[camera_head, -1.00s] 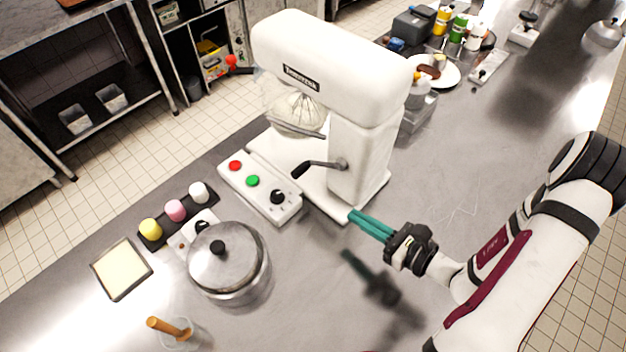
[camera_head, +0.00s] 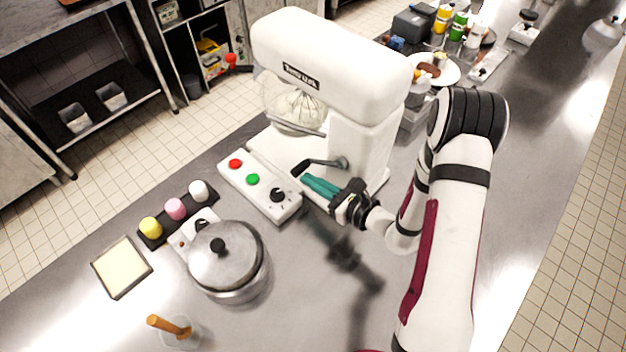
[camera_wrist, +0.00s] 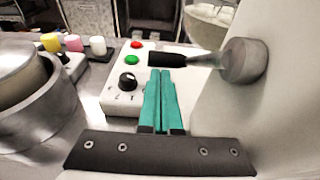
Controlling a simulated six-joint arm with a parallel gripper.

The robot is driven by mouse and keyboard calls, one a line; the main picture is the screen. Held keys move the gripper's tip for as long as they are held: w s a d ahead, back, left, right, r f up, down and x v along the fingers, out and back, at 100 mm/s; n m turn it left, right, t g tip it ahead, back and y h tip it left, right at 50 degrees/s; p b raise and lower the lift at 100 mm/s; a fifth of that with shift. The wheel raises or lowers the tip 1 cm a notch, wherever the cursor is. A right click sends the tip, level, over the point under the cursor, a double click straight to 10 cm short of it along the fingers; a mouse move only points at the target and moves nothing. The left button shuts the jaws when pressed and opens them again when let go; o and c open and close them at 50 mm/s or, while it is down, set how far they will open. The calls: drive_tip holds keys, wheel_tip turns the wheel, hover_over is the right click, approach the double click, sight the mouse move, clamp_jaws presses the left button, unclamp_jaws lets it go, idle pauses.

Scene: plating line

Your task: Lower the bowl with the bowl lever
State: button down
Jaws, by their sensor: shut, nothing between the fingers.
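The white stand mixer (camera_head: 345,70) stands on the steel counter. Its bowl (camera_head: 298,118), with the whisk inside, hangs under the mixer head. The bowl lever (camera_head: 322,163) has a dark handle and a grey hub on the mixer's column. It also shows in the wrist view (camera_wrist: 168,60), lying roughly level with its black grip pointing left. My gripper (camera_head: 305,180) has teal fingers, shut and empty, just in front of and below the lever's grip. In the wrist view the fingertips (camera_wrist: 161,74) appear just below the black grip; I cannot tell whether they touch it.
A control box (camera_head: 258,186) with red and green buttons and a black knob lies left of my gripper. A lidded steel pot (camera_head: 228,262) stands at front left. Plates and bottles (camera_head: 457,28) stand behind the mixer.

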sight(303, 166)
drive_tip(key=shift+w+a+r+t+y, duration=0.2)
drive_tip(key=shift+t+y, duration=0.2)
idle(0.3)
drive_tip(key=shift+w+a+r+t+y, duration=0.25)
drive_tip(key=shift+t+y, duration=0.35)
drive_tip(key=shift+w+a+r+t+y, duration=0.25)
drive_tip(key=shift+w+a+r, duration=0.05)
drive_tip(key=shift+r, duration=0.3)
drive_tip(key=shift+w+a+r+t+y, duration=0.25)
drive_tip(key=shift+r, duration=0.3)
drive_tip(key=shift+w+a+r+t+y, duration=0.1)
drive_tip(key=shift+r+t+y, duration=0.4)
drive_tip(key=shift+r, duration=0.25)
drive_tip(key=shift+w+a+r+t+y, duration=0.1)
drive_tip(key=shift+r+t+y, duration=0.4)
drive_tip(key=shift+r, duration=0.25)
drive_tip(key=v, duration=0.7)
drive_tip(key=shift+s+d, duration=0.15)
drive_tip(key=shift+d, duration=0.05)
